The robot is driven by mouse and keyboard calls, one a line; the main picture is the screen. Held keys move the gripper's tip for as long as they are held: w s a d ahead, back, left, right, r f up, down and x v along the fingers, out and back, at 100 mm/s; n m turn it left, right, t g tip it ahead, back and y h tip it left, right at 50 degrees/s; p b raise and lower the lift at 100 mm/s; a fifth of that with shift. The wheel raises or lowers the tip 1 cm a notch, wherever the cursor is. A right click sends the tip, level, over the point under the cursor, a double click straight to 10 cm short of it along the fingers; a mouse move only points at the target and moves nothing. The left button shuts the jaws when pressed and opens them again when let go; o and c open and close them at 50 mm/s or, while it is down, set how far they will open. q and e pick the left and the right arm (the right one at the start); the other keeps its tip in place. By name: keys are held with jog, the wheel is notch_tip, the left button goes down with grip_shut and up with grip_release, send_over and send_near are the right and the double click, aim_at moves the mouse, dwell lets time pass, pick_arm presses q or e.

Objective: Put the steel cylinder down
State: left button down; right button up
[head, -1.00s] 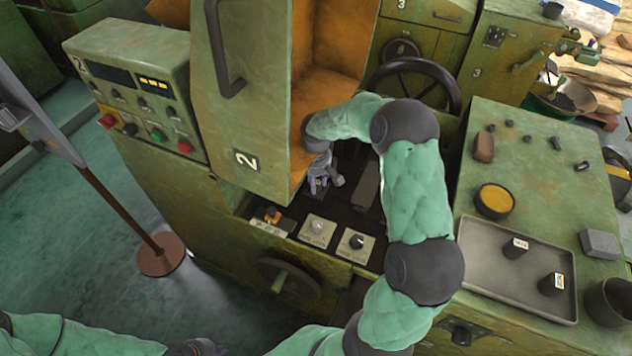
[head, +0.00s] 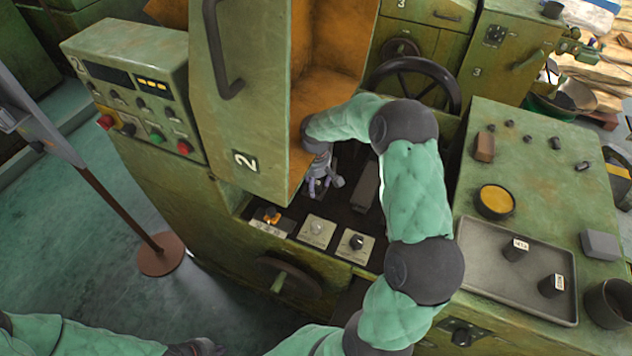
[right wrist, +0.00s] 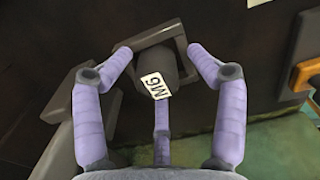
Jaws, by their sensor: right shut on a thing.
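The steel cylinder (right wrist: 153,70) is dark, with a white M6 label, and sits between the fingers of my right gripper (right wrist: 160,55) in the right wrist view. A dark square bracket (right wrist: 151,38) lies close behind it; I cannot tell if they touch. In the head view my right gripper (head: 322,184) reaches down into the open bay of machine 2, and the cylinder is hard to make out there. The fingers look spread around the cylinder. My left gripper (head: 197,347) shows only in part at the bottom edge, and its fingers cannot be made out.
The machine's door (head: 245,100) stands left of my right arm. Small switch plates (head: 318,231) lie in front of the bay. A grey tray (head: 490,285) on the right bench holds two dark labelled cylinders. A handwheel (head: 415,85) is behind my arm.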

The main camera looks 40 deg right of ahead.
aim_at(316, 182)
notch_tip(316, 182, up, 13)
jog(key=p, duration=0.3)
jog(key=shift+w+f, duration=0.15)
